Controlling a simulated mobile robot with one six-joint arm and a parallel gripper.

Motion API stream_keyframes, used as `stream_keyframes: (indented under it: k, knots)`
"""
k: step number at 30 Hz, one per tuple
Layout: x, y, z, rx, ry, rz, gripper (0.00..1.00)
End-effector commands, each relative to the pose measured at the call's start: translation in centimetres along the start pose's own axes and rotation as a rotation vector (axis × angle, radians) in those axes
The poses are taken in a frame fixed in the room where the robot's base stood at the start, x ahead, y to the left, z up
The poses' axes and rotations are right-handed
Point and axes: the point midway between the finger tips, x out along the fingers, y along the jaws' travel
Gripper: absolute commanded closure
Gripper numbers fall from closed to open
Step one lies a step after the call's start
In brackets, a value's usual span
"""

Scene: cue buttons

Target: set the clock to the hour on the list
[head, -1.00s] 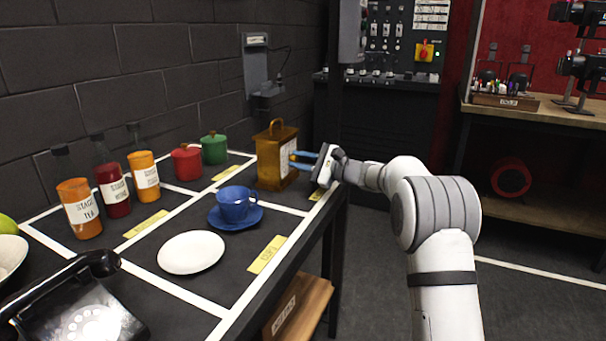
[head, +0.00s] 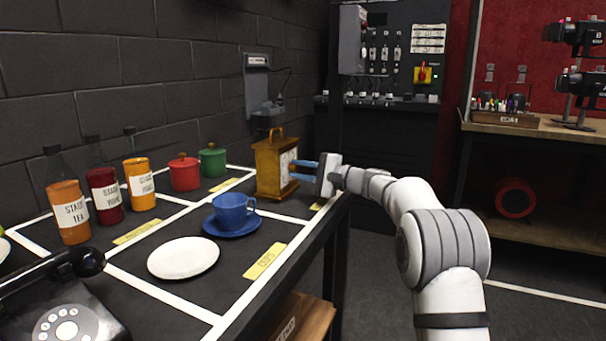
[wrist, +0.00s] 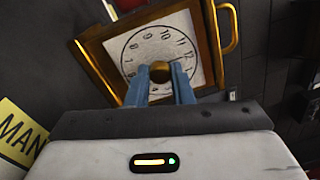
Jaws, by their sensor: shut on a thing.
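The clock (head: 270,168) is a brass-coloured carriage clock with a top handle, standing at the far right end of the black table. Its white numbered face (wrist: 158,45) fills the upper middle of the wrist view and appears tilted there. My gripper (head: 300,171) is at the clock's face in the head view. In the wrist view its blue fingers (wrist: 160,85) are shut on a round brass knob (wrist: 160,72) at the dial's centre. The hands cannot be made out. I cannot pick out the list with the hour for certain.
A blue cup (head: 233,209) on its saucer, a white plate (head: 184,258), a black telephone (head: 65,310), bottles and red and green pots share the taped table. Yellow labels lie along the sections. A control panel (head: 390,60) stands behind.

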Motion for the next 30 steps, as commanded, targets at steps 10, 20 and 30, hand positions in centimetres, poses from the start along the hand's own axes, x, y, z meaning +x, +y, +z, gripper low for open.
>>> stream_keyframes:
  k: [10, 20, 30]
  knots:
    - [0.0, 0.2, 0.0, 0.0, -0.001, 0.003, 1.0]
    - [-0.1, 0.1, 0.0, 0.0, 0.0, 0.001, 0.58]
    - [-1.8, -0.2, 0.0, 0.0, 0.003, 0.0, 0.58]
